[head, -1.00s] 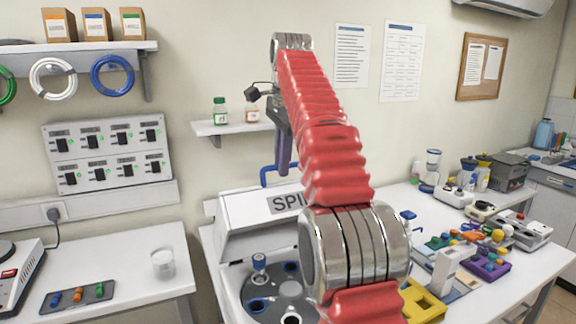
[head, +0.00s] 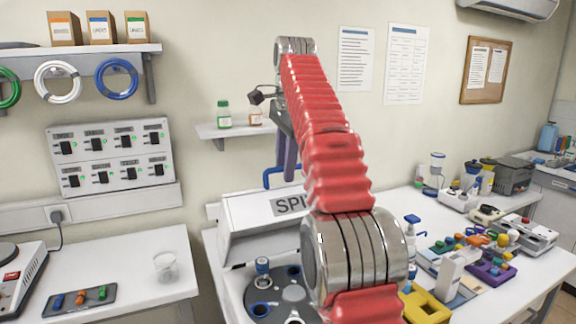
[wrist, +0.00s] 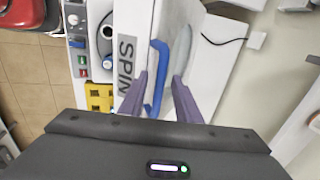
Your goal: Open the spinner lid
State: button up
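The spinner's white lid (head: 245,215), labelled "SPIN", stands raised behind the rotor in the head view, with the dark round rotor (head: 262,309) exposed below it. The lid's blue handle (head: 270,176) is at its top edge. In the wrist view the label side of the lid (wrist: 128,25) and the blue handle (wrist: 158,60) show. My gripper (wrist: 160,97) is open, its two purple fingers apart on either side of the handle. Contact with the handle cannot be told. In the head view my arm hides the right part of the lid and rotor.
A yellow rack (head: 427,308) and a white bench (head: 535,255) with several coloured items lie to the right. A side table (head: 125,250) with a beaker (head: 166,266) is at the left. A wall shelf with bottles (head: 224,114) is behind my gripper.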

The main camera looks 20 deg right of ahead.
jog(key=shift+s+a+r, duration=0.1)
jog(key=shift+a+r, duration=0.1)
jog(key=shift+a, duration=0.05)
jog(key=c, duration=0.3)
jog(key=s+a+r, duration=0.1)
jog(key=a+r+n, duration=0.1)
jog(key=a, duration=0.1)
jog(key=s+a+r+n+t, duration=0.1)
jog(key=a, duration=0.1)
jog(key=shift+s+a+y, duration=0.1)
jog(key=shift+s+y, duration=0.25)
jog(key=shift+y, duration=0.05)
grip_shut()
jog(key=s+a+f+n+t, duration=0.1)
jog(key=s+a+f+n, duration=0.1)
jog(key=s+f+n, duration=0.5)
jog(key=s+a+f+n+t, duration=0.1)
jog(key=s+a+f+n, duration=0.2)
jog(key=s+f+n, duration=0.5)
jog(key=s+f, duration=1.2)
jog(key=s, duration=0.3)
jog(key=shift+a+n+h, duration=0.25)
jog(key=shift+n+h, duration=0.05)
jog(key=shift+h, duration=0.1)
jog(key=shift+s+d+f, duration=0.1)
jog(key=shift+s, duration=0.15)
